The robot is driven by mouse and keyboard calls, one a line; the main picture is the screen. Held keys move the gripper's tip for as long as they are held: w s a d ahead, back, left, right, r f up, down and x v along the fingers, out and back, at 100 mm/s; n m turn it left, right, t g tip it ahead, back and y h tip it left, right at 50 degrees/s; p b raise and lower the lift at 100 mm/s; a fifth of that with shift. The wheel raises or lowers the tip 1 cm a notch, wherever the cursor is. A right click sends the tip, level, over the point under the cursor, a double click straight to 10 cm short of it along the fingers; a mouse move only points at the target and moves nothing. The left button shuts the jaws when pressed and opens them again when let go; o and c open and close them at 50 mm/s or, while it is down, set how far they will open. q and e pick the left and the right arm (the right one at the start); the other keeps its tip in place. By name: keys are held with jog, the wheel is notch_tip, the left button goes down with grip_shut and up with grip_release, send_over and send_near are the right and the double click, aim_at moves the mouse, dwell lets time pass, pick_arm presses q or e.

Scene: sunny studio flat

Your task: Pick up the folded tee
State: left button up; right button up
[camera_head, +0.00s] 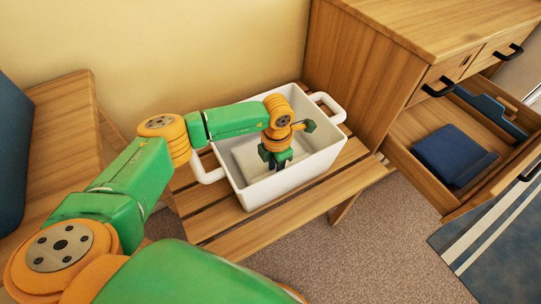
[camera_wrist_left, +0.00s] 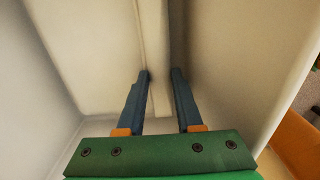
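A white tub (camera_head: 322,163) with two handles stands on a slatted wooden bench. My left gripper (camera_head: 279,163) points down inside it. A pale cream piece (camera_head: 246,160) shows inside the tub, left of the gripper; it may be the folded tee, but I cannot tell for sure. In the left wrist view my left gripper (camera_wrist_left: 160,76) has its two dark blue fingers apart. A narrow pale strip (camera_wrist_left: 158,92) lies between them, with a gap beside it. My right gripper is not in view.
A wooden dresser stands at the right with an open drawer (camera_head: 412,124). It holds a dark blue folded cloth (camera_head: 453,156) and another blue item (camera_head: 492,113). A striped blue rug (camera_head: 495,245) lies at the lower right. The tub walls closely surround the gripper.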

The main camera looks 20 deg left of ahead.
pick_arm(q)
grip_shut()
notch_tip(320, 180, up, 18)
jog(key=p, duration=0.6)
jog(key=s+a+m+b, duration=0.2)
jog(key=s+m+b, duration=0.55)
jog(key=m, duration=1.95)
notch_tip(320, 180, up, 18)
jog(key=s+m+p, duration=0.1)
jog(key=s+p, duration=0.1)
jog(key=p, duration=1.9)
jog(key=shift+s+p, duration=0.15)
jog(key=shift+p, duration=0.25)
